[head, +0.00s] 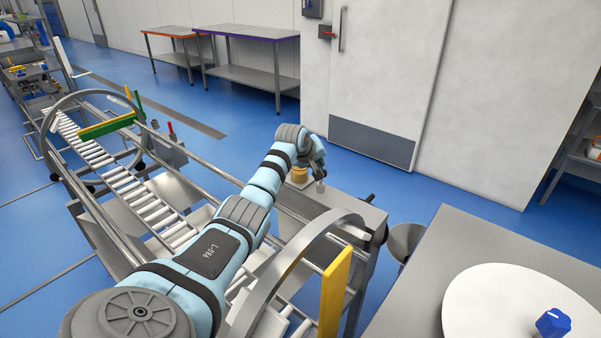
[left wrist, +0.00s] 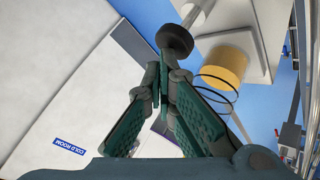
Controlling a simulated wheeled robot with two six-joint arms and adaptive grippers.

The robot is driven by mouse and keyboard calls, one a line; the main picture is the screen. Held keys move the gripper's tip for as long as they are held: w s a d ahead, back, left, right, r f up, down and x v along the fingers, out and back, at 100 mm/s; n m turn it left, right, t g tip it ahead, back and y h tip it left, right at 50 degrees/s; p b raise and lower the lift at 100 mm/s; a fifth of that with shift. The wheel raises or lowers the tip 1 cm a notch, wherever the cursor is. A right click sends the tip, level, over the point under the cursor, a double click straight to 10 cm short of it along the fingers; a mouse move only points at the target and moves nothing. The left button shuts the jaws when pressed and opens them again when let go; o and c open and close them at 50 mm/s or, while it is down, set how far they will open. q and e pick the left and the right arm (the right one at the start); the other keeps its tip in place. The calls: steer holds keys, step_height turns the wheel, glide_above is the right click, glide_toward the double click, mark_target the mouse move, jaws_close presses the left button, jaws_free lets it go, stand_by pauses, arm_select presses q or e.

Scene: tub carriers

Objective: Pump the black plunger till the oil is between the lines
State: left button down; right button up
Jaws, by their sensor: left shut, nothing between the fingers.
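The black plunger knob (left wrist: 174,40) sits on a grey rod in the left wrist view, at the top centre. My left gripper (left wrist: 168,68) is shut and empty, with its fingertips close to the knob; I cannot tell whether they touch. The yellow oil (left wrist: 224,66) fills part of a clear upright glass beside the plunger. Two dark ring lines (left wrist: 217,98) circle the glass; the oil's end shows near the lower ring, and the upper ring is beyond it. In the head view the oil (head: 299,175) is small beside my left gripper (head: 319,178). My right gripper is not in view.
The glass and plunger stand on a grey metal stand (head: 350,205) beside the roller conveyor (head: 135,195). A yellow post (head: 335,290) and a curved rail stand nearer.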

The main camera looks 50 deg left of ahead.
arm_select(q)
steer(key=shift+f+b, duration=0.6)
steer(key=shift+f, duration=0.25)
stand_by(0.7)
steer(key=shift+r+p, duration=1)
steer(key=shift+r, duration=0.3)
steer(key=shift+w, duration=0.1)
step_height(320, 180, up, 6)
steer(key=p, duration=0.5)
